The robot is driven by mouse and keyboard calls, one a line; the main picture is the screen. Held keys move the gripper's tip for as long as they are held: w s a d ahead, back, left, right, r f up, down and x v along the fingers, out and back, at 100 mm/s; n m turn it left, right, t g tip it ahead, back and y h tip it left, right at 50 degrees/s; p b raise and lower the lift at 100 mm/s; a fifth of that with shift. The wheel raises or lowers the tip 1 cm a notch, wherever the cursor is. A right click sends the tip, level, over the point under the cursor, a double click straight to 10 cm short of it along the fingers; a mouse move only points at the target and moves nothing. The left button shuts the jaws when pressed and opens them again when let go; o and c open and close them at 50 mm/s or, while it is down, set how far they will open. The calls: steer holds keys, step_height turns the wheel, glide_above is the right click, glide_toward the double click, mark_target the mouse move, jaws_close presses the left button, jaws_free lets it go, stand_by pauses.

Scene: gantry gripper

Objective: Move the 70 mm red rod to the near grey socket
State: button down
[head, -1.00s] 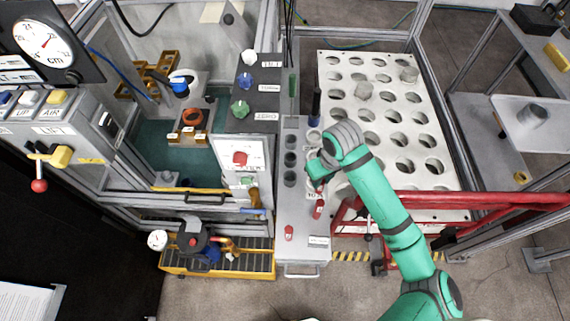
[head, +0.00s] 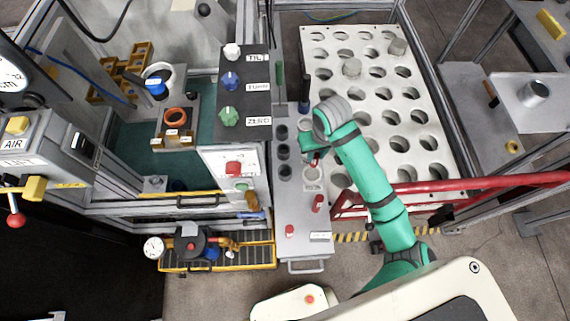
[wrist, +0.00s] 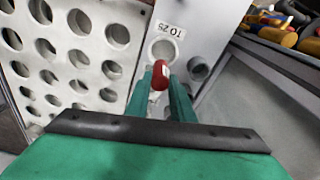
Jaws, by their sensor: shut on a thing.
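My gripper (wrist: 160,88) is shut on the red rod (wrist: 159,74); the rod's rounded red end shows between the green fingers in the wrist view. In the head view my gripper (head: 310,158) hangs over the narrow grey bench, and a bit of red shows at its fingers. A pale grey socket (head: 312,172) lies just on the near side of the fingers. Darker grey sockets stand in a column to the left, the nearest one (head: 284,172) clear of the gripper. The rod's lower end is hidden, and I cannot tell its height above the bench.
Another red piece (head: 318,203) and a red knob (head: 289,231) are near the bench front. A dark upright rod (head: 304,92) stands behind my gripper. A white perforated plate (head: 365,68) and red rail (head: 470,186) lie right; a control box (head: 233,160) stands left.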

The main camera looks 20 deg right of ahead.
steer(key=w+a, duration=0.3)
steer(key=a, duration=0.6)
steer(key=f, duration=0.6)
steer(key=shift+s+f, duration=0.25)
steer(key=shift+s, duration=0.05)
steer(key=shift+w+a+f, duration=0.1)
steer(key=shift+a+f, duration=0.1)
steer(key=shift+f, duration=0.05)
steer(key=shift+f, duration=0.1)
steer(key=c, duration=1.5)
jaws_free()
steer(key=shift+c, duration=0.2)
